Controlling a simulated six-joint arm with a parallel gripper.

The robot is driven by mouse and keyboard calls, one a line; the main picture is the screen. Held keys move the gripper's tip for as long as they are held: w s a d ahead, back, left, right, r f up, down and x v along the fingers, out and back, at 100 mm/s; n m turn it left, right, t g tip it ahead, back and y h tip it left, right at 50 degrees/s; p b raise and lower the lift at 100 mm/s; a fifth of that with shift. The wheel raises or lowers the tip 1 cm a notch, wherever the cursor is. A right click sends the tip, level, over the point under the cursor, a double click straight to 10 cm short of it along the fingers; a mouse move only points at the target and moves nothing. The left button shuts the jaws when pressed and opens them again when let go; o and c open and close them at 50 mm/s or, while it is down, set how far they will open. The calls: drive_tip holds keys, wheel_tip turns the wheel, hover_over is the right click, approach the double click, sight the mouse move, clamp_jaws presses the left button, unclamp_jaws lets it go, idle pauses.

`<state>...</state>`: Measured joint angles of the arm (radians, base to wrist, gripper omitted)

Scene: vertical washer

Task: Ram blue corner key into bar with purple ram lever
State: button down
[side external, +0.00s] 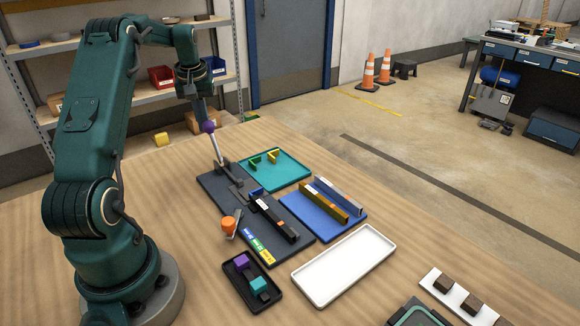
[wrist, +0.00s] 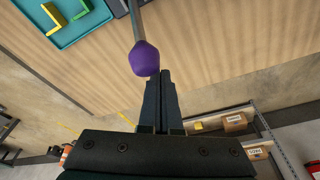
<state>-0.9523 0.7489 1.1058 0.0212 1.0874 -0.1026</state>
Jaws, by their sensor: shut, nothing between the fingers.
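The purple knob (side external: 208,127) tops the grey ram lever (side external: 216,147), which leans up from the far end of the dark fixture plate (side external: 213,184). My gripper (side external: 203,108) is shut and empty. Its fingertips are close against the knob; whether they touch cannot be told. In the wrist view the purple knob (wrist: 145,58) sits just beyond the closed fingers (wrist: 158,78). Whether the key has entered the bar cannot be told.
A teal tray (side external: 290,178) holds green and yellow keys. A blue tray (side external: 290,209) holds gold and grey bars. An orange knob (side external: 229,224) stands at the plate's left edge. A white tray (side external: 320,288) is empty. A black tray (side external: 240,292) holds purple and teal blocks.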

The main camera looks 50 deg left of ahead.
sight(210, 126)
drive_tip(key=shift+f, duration=0.5)
drive_tip(key=shift+d, duration=0.1)
drive_tip(key=shift+d, duration=5)
drive_tip(key=a, duration=1)
